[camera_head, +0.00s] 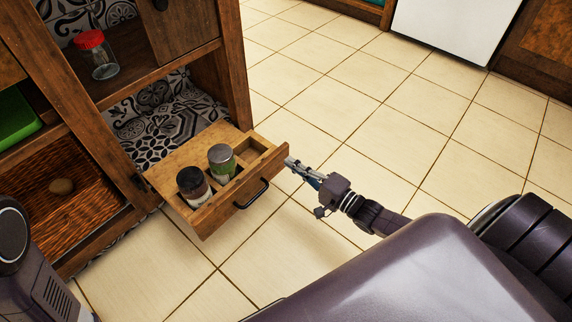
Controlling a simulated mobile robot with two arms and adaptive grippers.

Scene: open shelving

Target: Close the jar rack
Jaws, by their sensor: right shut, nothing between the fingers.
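The jar rack (180,156) is a wooden drawer pulled out from the bottom right of the shelving unit. Its front panel has a black bar handle (251,195). Two jars stand in its compartments: one with a dark lid (192,182) and one with a grey-green lid (221,158). My right gripper (289,162) is shut and empty, with its fingertips close to the right end of the drawer front. I cannot tell whether they touch it. My left gripper is out of the picture.
The wooden shelving (235,75) surrounds the drawer's opening. A red-lidded glass jar (99,58) stands on the shelf above. The tiled floor (345,120) at right is clear.

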